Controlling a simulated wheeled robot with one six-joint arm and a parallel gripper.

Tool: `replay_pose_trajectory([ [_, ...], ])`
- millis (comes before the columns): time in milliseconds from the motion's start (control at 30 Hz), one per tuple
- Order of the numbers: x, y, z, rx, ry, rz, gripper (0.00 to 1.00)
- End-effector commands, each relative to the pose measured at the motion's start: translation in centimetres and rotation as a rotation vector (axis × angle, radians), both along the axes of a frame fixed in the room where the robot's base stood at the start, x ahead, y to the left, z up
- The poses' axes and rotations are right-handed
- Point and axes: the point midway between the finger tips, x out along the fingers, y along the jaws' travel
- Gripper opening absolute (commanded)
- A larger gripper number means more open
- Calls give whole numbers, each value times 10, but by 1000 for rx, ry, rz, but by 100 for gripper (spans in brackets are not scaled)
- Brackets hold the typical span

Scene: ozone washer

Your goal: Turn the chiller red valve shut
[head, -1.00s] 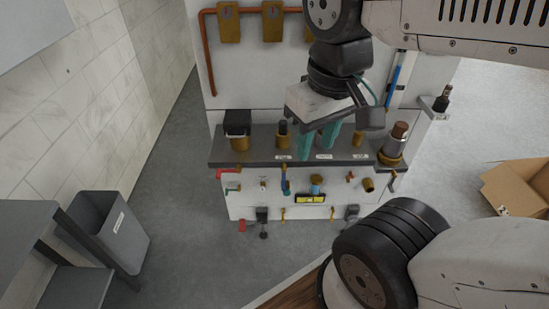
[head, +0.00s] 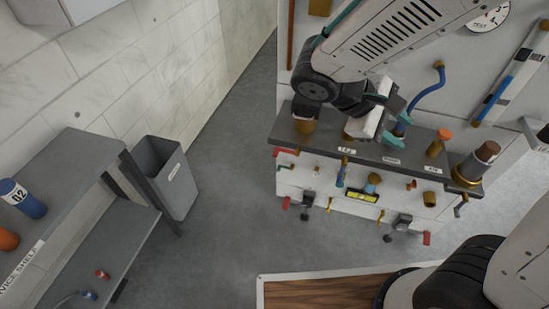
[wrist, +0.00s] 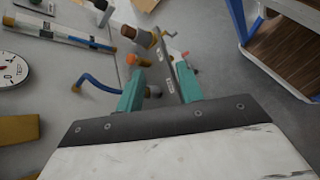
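Several red handles show on the panel front in the head view: one at the upper left (head: 286,152), one at the lower left (head: 286,203) and one at the lower right (head: 427,238). I cannot tell which is the chiller valve, as the labels are too small to read. My gripper (head: 398,128) is above the grey ledge, turned toward the right, with its teal fingers apart. It also shows in the wrist view (wrist: 158,88), with a gap between the fingers and nothing clearly held. A small red part (wrist: 185,54) lies beyond the fingertips there.
The grey ledge (head: 345,152) carries brass fittings, an orange-capped fitting (head: 439,142) and a brown-topped one (head: 475,165). A blue hose (head: 428,94) rises near my gripper. A grey bin (head: 165,180) and shelf (head: 75,165) stand left. Floor between is clear.

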Motion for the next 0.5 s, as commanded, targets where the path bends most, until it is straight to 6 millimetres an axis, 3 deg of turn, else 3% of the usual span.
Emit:
replay_pose_trajectory([
  [100,30,29,-26,-177,64,204,37],
  [300,70,94,-76,-447,118,565,37],
  [500,83,174,-144,-677,132,949,37],
])
